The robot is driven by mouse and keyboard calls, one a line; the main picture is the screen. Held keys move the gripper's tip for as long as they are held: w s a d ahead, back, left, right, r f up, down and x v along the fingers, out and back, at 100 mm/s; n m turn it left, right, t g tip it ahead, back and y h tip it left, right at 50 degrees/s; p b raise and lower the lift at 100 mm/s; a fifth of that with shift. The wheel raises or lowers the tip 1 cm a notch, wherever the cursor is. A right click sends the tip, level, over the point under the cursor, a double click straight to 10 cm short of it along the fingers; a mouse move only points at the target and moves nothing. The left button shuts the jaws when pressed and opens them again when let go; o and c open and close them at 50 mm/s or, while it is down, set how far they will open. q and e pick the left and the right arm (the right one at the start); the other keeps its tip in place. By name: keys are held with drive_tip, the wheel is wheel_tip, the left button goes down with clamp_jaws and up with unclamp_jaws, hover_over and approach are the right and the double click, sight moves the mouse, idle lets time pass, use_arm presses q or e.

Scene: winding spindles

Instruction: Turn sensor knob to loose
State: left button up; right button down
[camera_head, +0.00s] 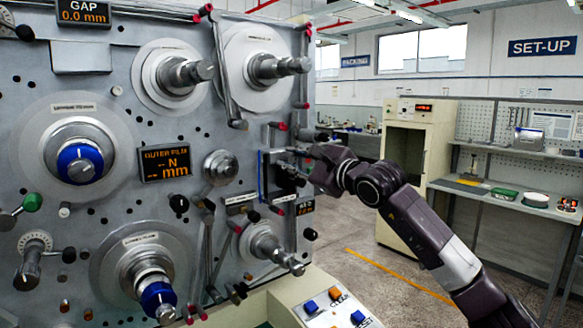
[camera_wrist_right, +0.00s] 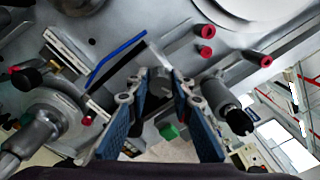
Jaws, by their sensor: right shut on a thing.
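The large grey winding machine panel (camera_head: 110,205) fills the left of the head view. My right gripper (camera_head: 283,162) reaches its right edge from the right, near a blue strip (camera_head: 260,178). In the right wrist view my right gripper (camera_wrist_right: 160,77) has its blue-padded fingers close together at the tips, at a small grey part by the panel. The gripper is shut on this part, taken to be the sensor knob; the fingers hide most of it, and its turn position cannot be read. My left gripper is not in view.
Close beside the fingers in the wrist view are the blue strip (camera_wrist_right: 116,60), a black-tipped cylinder (camera_wrist_right: 222,98), red-capped pins (camera_wrist_right: 207,31) and a green block (camera_wrist_right: 169,132). A button console (camera_head: 335,308) stands below. The floor to the right is open, with shelves beyond.

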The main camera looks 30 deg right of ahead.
drive_tip(key=n+b, duration=0.1)
drive_tip(key=n, duration=0.2)
drive_tip(key=shift+n, duration=0.4)
drive_tip(key=n, duration=0.2)
drive_tip(key=shift+n, duration=0.3)
drive_tip(key=n, duration=0.3)
drive_tip(key=shift+n, duration=0.3)
drive_tip(key=shift+f+n, duration=0.15)
drive_tip(key=shift+n, duration=1.45)
drive_tip(key=c, duration=1.8)
unclamp_jaws()
drive_tip(key=shift+o, duration=0.6)
